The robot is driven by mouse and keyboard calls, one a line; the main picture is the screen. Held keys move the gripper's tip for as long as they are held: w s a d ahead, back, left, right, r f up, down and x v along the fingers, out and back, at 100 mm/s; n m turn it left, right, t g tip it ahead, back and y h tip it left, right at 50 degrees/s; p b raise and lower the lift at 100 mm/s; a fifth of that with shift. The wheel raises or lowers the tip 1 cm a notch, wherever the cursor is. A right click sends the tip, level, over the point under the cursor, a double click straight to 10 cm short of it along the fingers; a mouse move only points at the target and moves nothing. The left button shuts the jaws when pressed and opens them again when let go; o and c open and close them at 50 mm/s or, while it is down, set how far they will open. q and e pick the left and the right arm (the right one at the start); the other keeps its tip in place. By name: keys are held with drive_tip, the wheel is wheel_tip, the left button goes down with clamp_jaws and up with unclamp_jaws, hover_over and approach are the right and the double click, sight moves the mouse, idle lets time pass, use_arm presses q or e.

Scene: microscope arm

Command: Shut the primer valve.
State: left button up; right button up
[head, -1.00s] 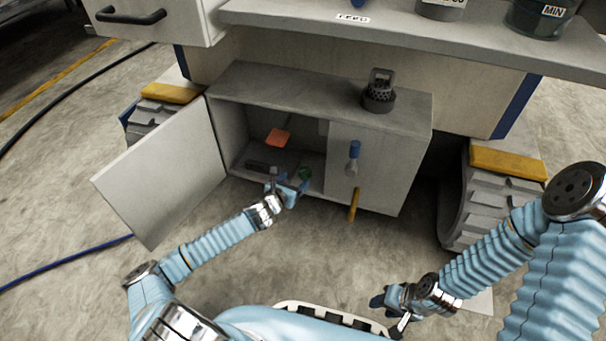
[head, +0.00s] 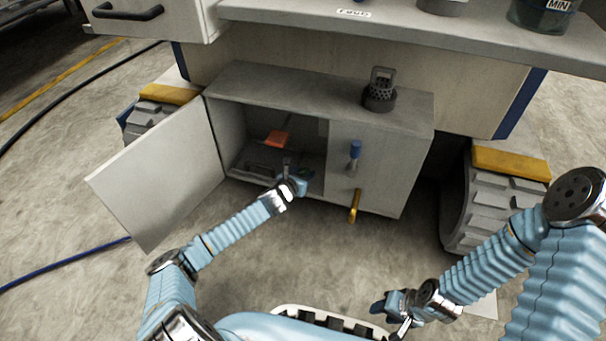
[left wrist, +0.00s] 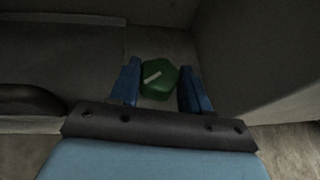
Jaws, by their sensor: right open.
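A green knob (left wrist: 160,79) with a white pointer line sits inside the open cabinet (head: 268,79). In the left wrist view it lies between my left gripper's two blue fingers, which stand apart with gaps beside it. In the head view my left gripper (head: 298,180) reaches into the cabinet opening and mostly hides the green knob (head: 307,171). On the cabinet's front panel are a blue-ended lever (head: 355,150) and a yellow handle (head: 354,207) pointing down. Which part is the primer valve is not labelled. My right gripper (head: 390,310) is low at the front, away from the cabinet.
The cabinet door (head: 160,175) stands open to the left. An orange block (head: 277,138) and a dark handle-like item are inside. A dark perforated item (head: 380,92) stands on the cabinet top. A worktop overhangs above.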

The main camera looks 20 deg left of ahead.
use_arm(q)
drive_tip(key=c, duration=0.4)
drive_tip(key=shift+c, duration=0.2)
drive_tip(key=shift+a+r, duration=0.1)
drive_tip(key=shift+a+m+h+p, duration=0.1)
drive_tip(key=shift+m+h+p, duration=0.35)
drive_tip(key=shift+m+h, duration=0.2)
drive_tip(key=shift+w+a+m+g+h, duration=0.1)
drive_tip(key=shift+m+g+h, duration=0.3)
drive_tip(key=shift+m+h, duration=0.35)
drive_tip(key=shift+m+g+h, duration=0.3)
drive_tip(key=shift+m+h, duration=0.3)
drive_tip(key=shift+w+a+m+g+h, duration=0.1)
drive_tip(key=shift+m+g+h, duration=0.5)
drive_tip(key=shift+m+h, duration=0.3)
